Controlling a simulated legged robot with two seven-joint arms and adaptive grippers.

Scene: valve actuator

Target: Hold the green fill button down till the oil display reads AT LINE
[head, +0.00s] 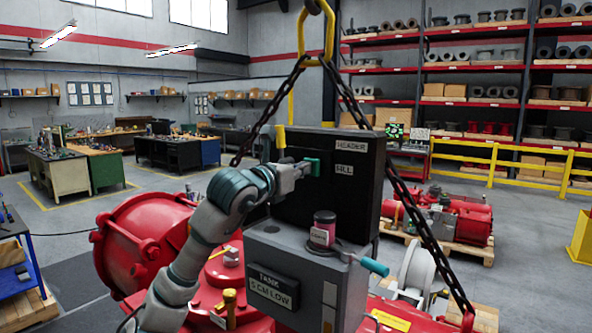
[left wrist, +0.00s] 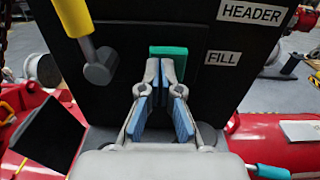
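The green fill button (head: 314,167) is on the dark header box (head: 350,205), left of the FILL label (head: 344,170). My left gripper (head: 305,168) points at it, fingertips at its face. In the left wrist view the fingertips (left wrist: 161,70) look nearly together and overlap the lower part of the green button (left wrist: 168,51). Nothing shows between them. Whether they touch or press it I cannot tell. The oil display (head: 272,289) on the grey tank box reads TANK, 5 CM LOW. My right gripper is not in view.
A yellow-handled lever (left wrist: 76,20) is left of the button. Chains (head: 425,225) from a yellow hook hang on both sides. Red actuator bodies (head: 135,250) lie around the boxes.

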